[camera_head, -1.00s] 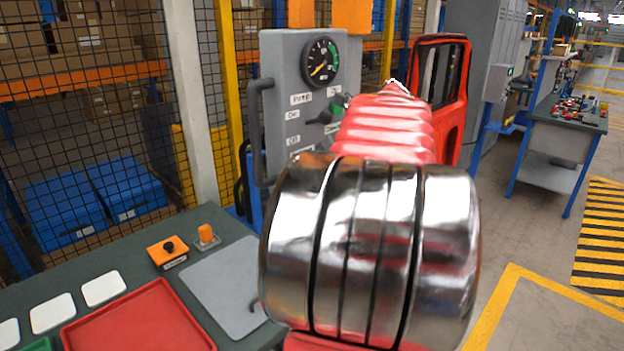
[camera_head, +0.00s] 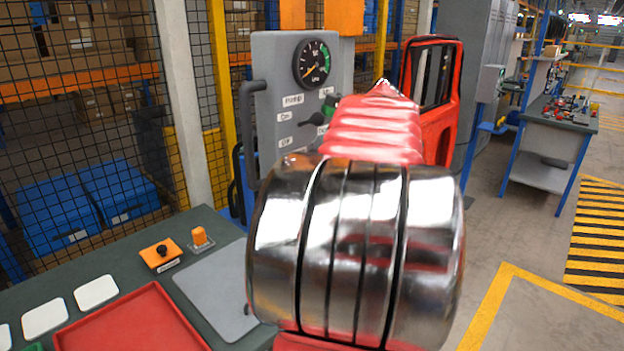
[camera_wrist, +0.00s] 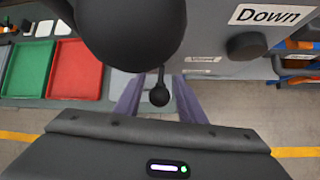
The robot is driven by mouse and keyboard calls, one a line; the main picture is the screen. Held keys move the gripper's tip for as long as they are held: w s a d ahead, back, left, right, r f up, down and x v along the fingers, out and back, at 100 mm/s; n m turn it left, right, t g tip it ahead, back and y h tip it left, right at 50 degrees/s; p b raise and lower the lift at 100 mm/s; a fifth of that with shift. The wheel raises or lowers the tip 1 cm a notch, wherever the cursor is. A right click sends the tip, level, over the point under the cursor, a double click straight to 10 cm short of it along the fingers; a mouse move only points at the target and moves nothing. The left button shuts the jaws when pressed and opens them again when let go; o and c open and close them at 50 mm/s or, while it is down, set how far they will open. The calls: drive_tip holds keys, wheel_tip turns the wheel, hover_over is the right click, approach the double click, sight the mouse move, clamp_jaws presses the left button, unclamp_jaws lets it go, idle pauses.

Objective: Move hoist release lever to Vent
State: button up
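The grey control panel (camera_head: 285,100) stands behind my arm in the head view, with a gauge, small labels and a black lever (camera_head: 314,119). Its labels are mostly too small to read. In the wrist view, a small black ball-ended lever (camera_wrist: 159,95) shows between the two purple fingers of my gripper (camera_wrist: 158,88). The fingers stand apart; whether they touch the lever cannot be told. A large black ball (camera_wrist: 130,30) is close to the wrist camera. A label reading "Down" (camera_wrist: 265,15) is at the upper right. My arm hides the gripper in the head view.
A dark knob (camera_wrist: 246,46) sits below the "Down" label. A black handle (camera_head: 247,130) runs along the panel's left edge. A workbench with a red tray (camera_head: 135,325) and an orange button box (camera_head: 160,254) lies at the lower left. Open floor lies at the right.

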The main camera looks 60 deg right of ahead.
drive_tip(key=v, duration=1.3)
drive_tip(key=shift+s+r, duration=0.25)
drive_tip(key=shift+w+a, duration=0.1)
drive_tip(key=shift+a, duration=0.05)
drive_tip(key=w+a+f+n+g, duration=0.1)
drive_tip(key=w+a+f+n, duration=0.35)
drive_tip(key=a+n, duration=0.3)
drive_tip(key=w+a+f+n+g+y, duration=0.1)
drive_tip(key=w+a+f+n, duration=0.2)
drive_tip(key=w+a+n, duration=0.35)
drive_tip(key=w+a+f+n+g, duration=0.1)
drive_tip(key=w+a+f+n, duration=0.25)
drive_tip(key=a+n, duration=0.5)
drive_tip(key=s+a+f+n, duration=0.3)
drive_tip(key=a+f+n, duration=0.3)
drive_tip(key=a+n, duration=0.3)
drive_tip(key=s+a+f+n, duration=0.4)
drive_tip(key=a+f+n, duration=0.2)
drive_tip(key=a, duration=0.7)
drive_tip(key=shift+a+n+t, duration=0.25)
drive_tip(key=shift+n+t, duration=0.15)
drive_tip(key=shift+n, duration=0.95)
